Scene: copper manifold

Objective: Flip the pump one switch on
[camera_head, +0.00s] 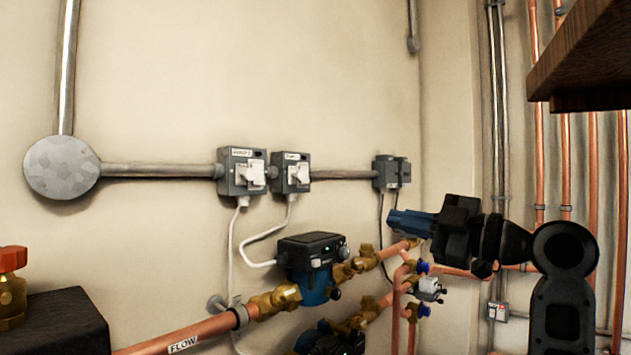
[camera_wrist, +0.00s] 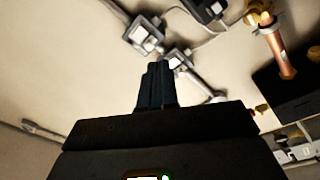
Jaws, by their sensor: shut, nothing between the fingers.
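Two grey switch boxes with white rocker switches sit side by side on the wall in the head view, the left one (camera_head: 242,172) and the right one (camera_head: 291,173). Each has a small label on top, too blurred to read for certain, so I cannot tell which is pump one. Two such boxes also show in the wrist view, one (camera_wrist: 145,33) above and left of the other (camera_wrist: 178,58). My gripper (camera_head: 391,222) is shut and empty, right of and lower than both boxes, apart from them. Its closed fingers (camera_wrist: 157,66) point towards the boxes in the wrist view.
A further grey switch unit (camera_head: 391,172) is on the wall just above my gripper. A blue and black pump (camera_head: 312,266) sits on copper pipes with brass fittings below the boxes. A wooden shelf (camera_head: 585,60) overhangs at upper right. The wall above the boxes is clear.

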